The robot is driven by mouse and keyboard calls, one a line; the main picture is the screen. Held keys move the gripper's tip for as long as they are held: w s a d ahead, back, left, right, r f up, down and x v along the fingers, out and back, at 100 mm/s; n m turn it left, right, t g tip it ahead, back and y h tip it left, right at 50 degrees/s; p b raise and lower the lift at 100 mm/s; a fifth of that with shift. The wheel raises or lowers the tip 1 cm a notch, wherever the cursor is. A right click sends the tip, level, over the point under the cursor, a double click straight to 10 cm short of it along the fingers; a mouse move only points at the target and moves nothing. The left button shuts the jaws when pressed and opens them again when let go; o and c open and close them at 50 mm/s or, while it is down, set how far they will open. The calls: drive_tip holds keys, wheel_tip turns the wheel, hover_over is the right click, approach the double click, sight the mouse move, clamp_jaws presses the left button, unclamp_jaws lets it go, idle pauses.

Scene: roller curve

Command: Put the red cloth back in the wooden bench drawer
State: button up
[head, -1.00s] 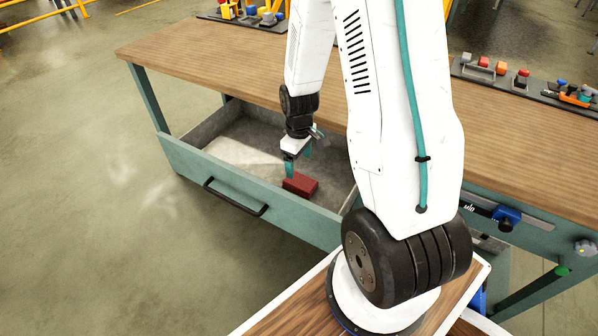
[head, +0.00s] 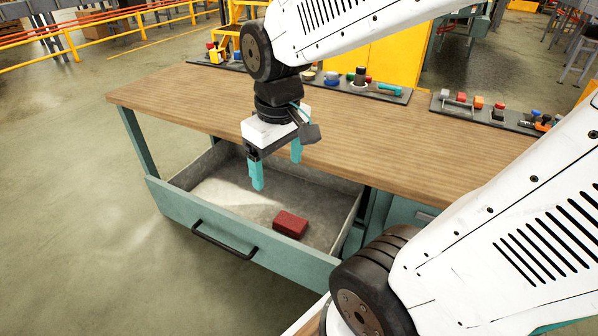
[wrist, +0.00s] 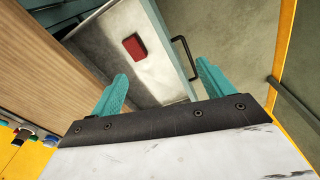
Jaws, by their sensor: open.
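The red cloth (head: 290,223) is a folded, block-shaped piece lying on the floor of the open bench drawer, towards its right front. It also shows in the wrist view (wrist: 134,47), inside the drawer and apart from my fingers. The drawer (head: 190,222) has a teal front, grey inside and a black handle (head: 225,243), and is pulled out from under the bench. My gripper (head: 277,168) is open and empty, with teal fingers pointing down. It is raised above the drawer, up and to the left of the cloth in the head view.
The wooden bench top (head: 390,135) is mostly bare. Dark tool trays (head: 490,118) with small coloured items stand along its back edge. A yellow cabinet (head: 385,55) and yellow railings are behind. Open floor lies left of the bench.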

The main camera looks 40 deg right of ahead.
drive_tip(key=s+a+r+m, duration=0.1)
drive_tip(key=s+r, duration=0.3)
drive_tip(key=s, duration=0.4)
drive_tip(key=shift+s+a+r, duration=0.15)
drive_tip(key=shift+s+a, duration=0.25)
drive_tip(key=shift+a, duration=0.45)
